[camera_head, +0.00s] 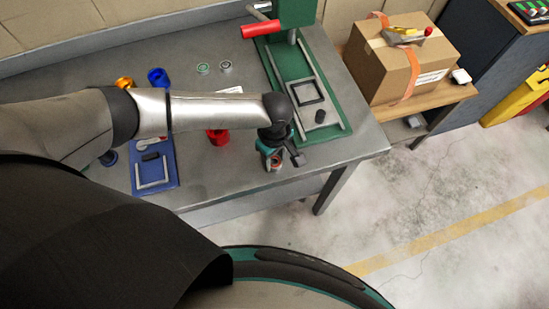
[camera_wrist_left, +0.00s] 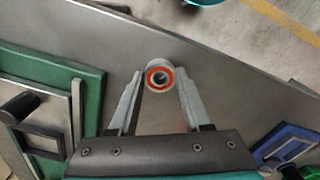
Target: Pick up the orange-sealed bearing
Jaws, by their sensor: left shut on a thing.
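The orange-sealed bearing (camera_wrist_left: 159,77) is a small grey ring with an orange face around a dark bore. In the left wrist view it sits between the fingertips of my left gripper (camera_wrist_left: 160,84), which is shut on it. In the head view my left gripper (camera_head: 275,163) points down near the front right of the grey workbench (camera_head: 235,178), and the bearing shows only as a small spot at its tips. I cannot tell whether the bearing touches the bench or hangs above it. My right gripper is not in view.
A green press (camera_head: 291,60) with a red handle stands behind and right of the gripper. A blue fixture (camera_head: 153,172), a red cup (camera_head: 217,137), a blue cup (camera_head: 158,77) and two loose bearings (camera_head: 225,67) are on the bench. A cardboard box (camera_head: 400,55) stands on the side table.

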